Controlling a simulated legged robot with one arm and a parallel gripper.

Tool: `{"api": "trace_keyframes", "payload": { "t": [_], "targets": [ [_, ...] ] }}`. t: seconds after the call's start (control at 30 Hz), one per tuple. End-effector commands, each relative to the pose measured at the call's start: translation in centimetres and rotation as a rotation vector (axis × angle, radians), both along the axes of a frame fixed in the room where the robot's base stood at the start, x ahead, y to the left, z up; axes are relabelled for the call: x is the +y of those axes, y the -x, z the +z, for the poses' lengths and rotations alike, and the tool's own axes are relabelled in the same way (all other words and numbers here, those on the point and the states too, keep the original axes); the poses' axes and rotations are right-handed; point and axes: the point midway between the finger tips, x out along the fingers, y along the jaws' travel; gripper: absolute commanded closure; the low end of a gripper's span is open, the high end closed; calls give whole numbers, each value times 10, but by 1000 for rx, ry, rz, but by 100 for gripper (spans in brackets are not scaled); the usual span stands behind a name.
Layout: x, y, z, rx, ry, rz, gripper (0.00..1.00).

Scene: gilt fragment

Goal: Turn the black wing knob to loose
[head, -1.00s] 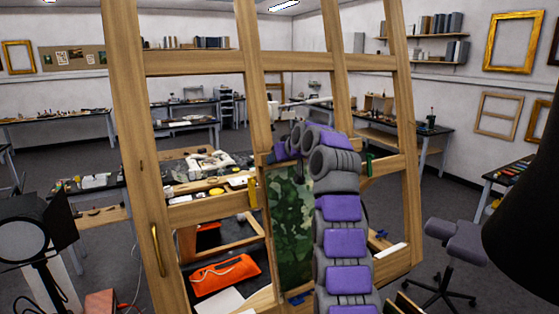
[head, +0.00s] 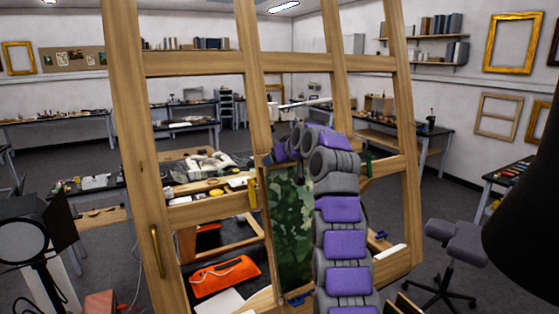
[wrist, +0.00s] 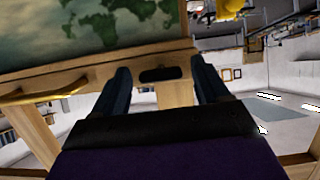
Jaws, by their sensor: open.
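The black wing knob (wrist: 160,75) shows in the wrist view as a dark, rounded flat bar on a wooden upright, just below the picture's edge. My gripper (wrist: 162,78) is open, with one dark finger on each side of the knob. A gap shows between the knob and each finger, so neither seems to touch it. I cannot tell the depth between fingertips and knob.
A tall wooden easel frame (head: 130,150) stands in front of me and holds a green mottled painting (head: 295,232). A yellow clamp (head: 253,194) sits on the frame. An orange pouch (head: 225,274) lies low behind it. A stool (head: 455,245) stands at right.

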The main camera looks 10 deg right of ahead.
Motion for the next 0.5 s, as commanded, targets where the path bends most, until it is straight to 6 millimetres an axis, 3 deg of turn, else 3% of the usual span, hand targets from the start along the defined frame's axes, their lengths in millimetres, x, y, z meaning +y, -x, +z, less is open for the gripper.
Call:
{"api": "trace_keyframes", "payload": {
  "t": [0.23, 0.5],
  "targets": [
    [-5, 16, 9, -6, 1, -1, 26],
    [-20, 63, 41, -4, 1, -1, 26]
  ]
}}
